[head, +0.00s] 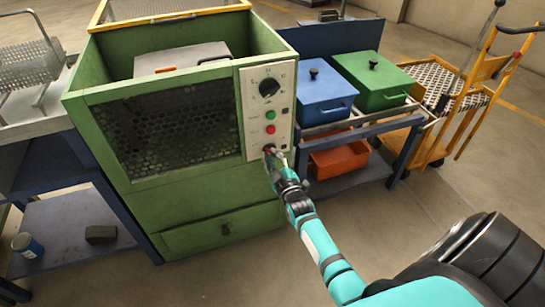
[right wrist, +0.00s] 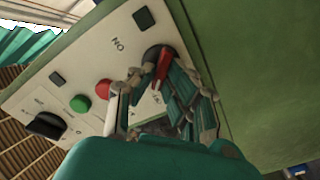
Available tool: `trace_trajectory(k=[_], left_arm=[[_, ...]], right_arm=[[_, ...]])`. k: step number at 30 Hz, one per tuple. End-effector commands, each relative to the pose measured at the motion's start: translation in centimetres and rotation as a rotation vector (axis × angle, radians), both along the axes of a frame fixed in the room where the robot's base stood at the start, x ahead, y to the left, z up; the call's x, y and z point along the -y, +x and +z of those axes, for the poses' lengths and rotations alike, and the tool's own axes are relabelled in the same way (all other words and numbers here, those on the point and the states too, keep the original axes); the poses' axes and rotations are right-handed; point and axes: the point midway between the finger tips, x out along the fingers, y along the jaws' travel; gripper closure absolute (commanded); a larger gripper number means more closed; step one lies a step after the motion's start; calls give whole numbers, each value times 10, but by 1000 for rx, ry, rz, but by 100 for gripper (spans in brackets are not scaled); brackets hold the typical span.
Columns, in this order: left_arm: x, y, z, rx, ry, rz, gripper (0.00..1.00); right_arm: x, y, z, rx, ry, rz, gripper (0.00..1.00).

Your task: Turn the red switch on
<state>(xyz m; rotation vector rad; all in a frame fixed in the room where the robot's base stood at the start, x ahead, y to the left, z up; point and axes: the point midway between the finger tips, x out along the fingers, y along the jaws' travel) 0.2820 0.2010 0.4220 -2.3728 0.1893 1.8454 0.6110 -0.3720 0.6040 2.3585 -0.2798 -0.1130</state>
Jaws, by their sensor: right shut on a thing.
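The red switch (right wrist: 162,66) is a small red lever on a dark round base, low on the white control panel (head: 284,78) of the green furnace (head: 190,206). My right gripper (head: 271,156) is at the switch, at the lower end of the panel. In the right wrist view its fingers (right wrist: 158,84) are closed around the red lever and partly cover it. An "ON" label shows beside the switch in that view. In the head view the gripper hides most of the switch. My left gripper is not in view.
Above the switch are a red button (head: 270,129), a green button (head: 270,115) and a black dial (head: 269,87). A blue cart with a blue box (head: 318,97) and green box (head: 376,84) stands close on the right. Open floor lies in front.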

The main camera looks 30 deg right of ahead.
Motion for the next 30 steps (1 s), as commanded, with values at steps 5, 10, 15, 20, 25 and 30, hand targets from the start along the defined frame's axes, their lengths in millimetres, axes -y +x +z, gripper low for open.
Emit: trace_trajectory(k=[5,10,15,20,25,30], left_arm=[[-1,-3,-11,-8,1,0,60],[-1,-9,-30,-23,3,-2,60],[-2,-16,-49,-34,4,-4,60],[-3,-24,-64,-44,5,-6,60],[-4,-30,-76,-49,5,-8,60],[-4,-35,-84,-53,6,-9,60]], right_arm=[[0,0,1,14,60,1,100],[0,0,2,39,172,1,100],[1,0,2,75,320,1,100],[2,-1,2,110,469,0,100],[2,-1,2,149,627,1,100],[4,-1,1,186,784,0,100]])
